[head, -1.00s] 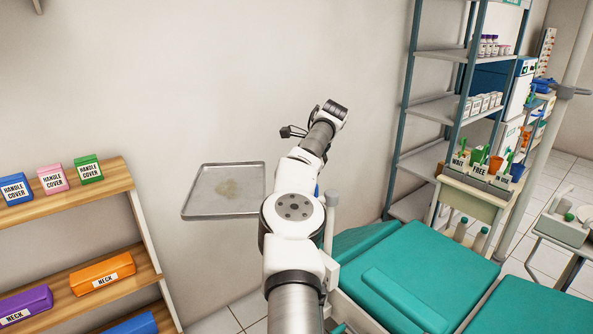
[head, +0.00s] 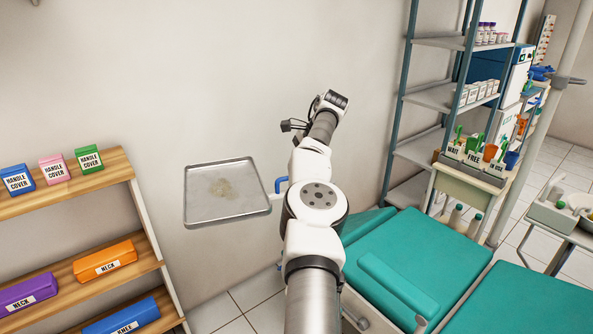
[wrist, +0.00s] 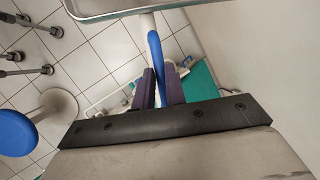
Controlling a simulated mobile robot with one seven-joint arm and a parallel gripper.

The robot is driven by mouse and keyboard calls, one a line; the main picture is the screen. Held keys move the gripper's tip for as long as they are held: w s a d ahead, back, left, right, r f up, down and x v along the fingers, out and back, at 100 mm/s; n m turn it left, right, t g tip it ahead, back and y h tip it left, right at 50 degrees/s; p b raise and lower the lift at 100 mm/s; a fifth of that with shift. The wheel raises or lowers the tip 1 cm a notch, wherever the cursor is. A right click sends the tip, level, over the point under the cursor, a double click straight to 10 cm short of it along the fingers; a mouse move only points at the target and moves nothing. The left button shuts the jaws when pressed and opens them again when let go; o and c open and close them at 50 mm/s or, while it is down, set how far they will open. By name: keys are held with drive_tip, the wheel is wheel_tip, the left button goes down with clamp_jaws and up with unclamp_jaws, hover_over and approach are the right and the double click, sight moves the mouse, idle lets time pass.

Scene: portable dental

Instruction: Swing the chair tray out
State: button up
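The chair tray (head: 198,215) is a flat grey metal tray with a raised rim, standing out in front of the wall left of my arm in the head view. A blue handle (head: 281,185) shows at its right side, partly hidden by my arm. In the wrist view, the tray's underside and edge (wrist: 110,8) cross the top, and the blue handle (wrist: 154,45) runs down between the two purple fingers of my gripper (wrist: 162,88). The fingers sit close on both sides of the handle and look shut on it. My arm hides the gripper in the head view.
The teal dental chair (head: 425,260) lies right of my arm. A wooden shelf (head: 75,197) with boxes stands at left, a metal rack (head: 430,95) at back right. A blue stool (wrist: 17,133) shows in the wrist view. Floor is bare below the tray.

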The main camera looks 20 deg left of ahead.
drive_tip(key=o, duration=0.4)
drive_tip(key=shift+d, duration=0.15)
drive_tip(key=shift+o, duration=0.2)
drive_tip(key=s+p+v, duration=0.1)
drive_tip(key=p+v, duration=1)
drive_tip(key=v, duration=0.2)
drive_tip(key=shift+w+r, duration=0.3)
drive_tip(key=shift+w, duration=0.2)
drive_tip(key=shift+d, duration=0.1)
